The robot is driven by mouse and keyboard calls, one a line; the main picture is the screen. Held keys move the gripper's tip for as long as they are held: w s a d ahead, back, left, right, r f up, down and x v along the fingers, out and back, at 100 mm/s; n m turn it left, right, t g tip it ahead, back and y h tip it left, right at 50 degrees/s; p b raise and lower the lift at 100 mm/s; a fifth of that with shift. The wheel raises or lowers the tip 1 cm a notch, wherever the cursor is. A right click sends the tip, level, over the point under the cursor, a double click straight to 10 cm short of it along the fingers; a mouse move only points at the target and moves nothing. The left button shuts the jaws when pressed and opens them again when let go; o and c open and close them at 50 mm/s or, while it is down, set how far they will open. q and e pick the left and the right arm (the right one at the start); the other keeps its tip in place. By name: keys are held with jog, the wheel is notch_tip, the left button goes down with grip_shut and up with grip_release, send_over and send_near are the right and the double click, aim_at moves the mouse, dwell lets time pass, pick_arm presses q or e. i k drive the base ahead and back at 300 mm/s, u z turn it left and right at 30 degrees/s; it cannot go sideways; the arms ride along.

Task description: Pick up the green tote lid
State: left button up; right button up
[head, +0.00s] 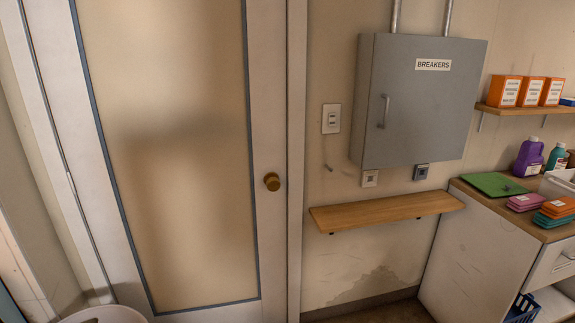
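A flat green lid (493,184) lies on the counter (467,190) at the right of the head view, near the counter's left end. A small dark item (508,188) shows at its right part; I cannot tell what it is. Neither of my grippers is in view.
Beside the green lid are pink packs (525,202), orange and teal packs (556,210), a purple jug (528,157) and a teal bottle (556,157). An empty wooden shelf (385,210) juts from the wall under the grey breaker box (420,100). A door (185,150) fills the left.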

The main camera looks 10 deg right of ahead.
aim_at(494, 184)
jog(key=i, duration=0.6)
jog(key=z, duration=1.8)
jog(key=i, duration=2.15)
